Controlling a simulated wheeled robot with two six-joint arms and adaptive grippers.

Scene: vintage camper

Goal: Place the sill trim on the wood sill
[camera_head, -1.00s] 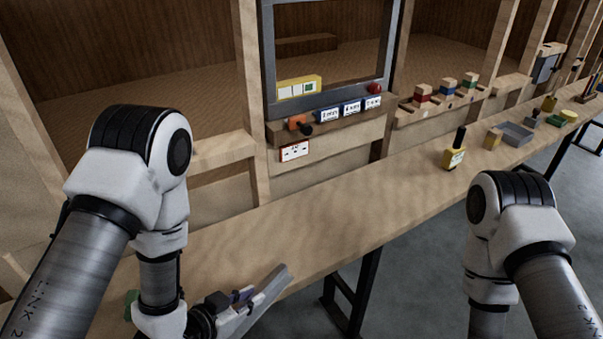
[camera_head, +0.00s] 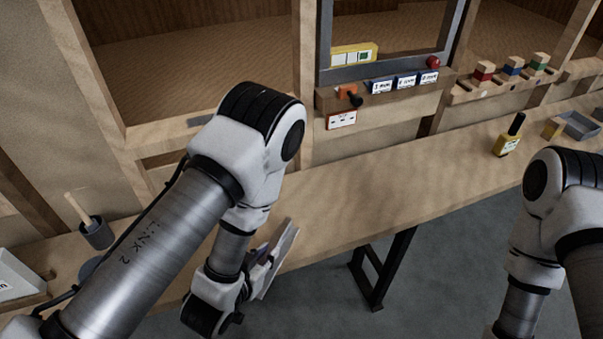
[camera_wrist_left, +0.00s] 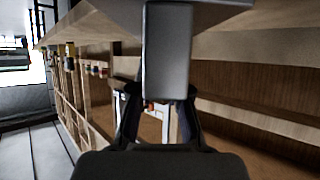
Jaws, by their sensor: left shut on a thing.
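The sill trim (camera_head: 280,258) is a grey strip, held steeply tilted above the near edge of the bench in the head view. My left gripper (camera_head: 256,265) is shut on it, and my own wrist hides part of the grip. In the left wrist view the trim (camera_wrist_left: 167,65) shows as a grey bar between the two fingers (camera_wrist_left: 157,108). The wood sill (camera_head: 160,132) appears to be the pale ledge under the left opening, behind my left arm, which hides its right part. The trim is apart from it. My right gripper is out of view.
The wooden bench (camera_head: 400,190) has a clear middle. A yellow bottle (camera_head: 508,137) stands at its right. A grey cup with a wooden handle (camera_head: 95,230) stands at left.

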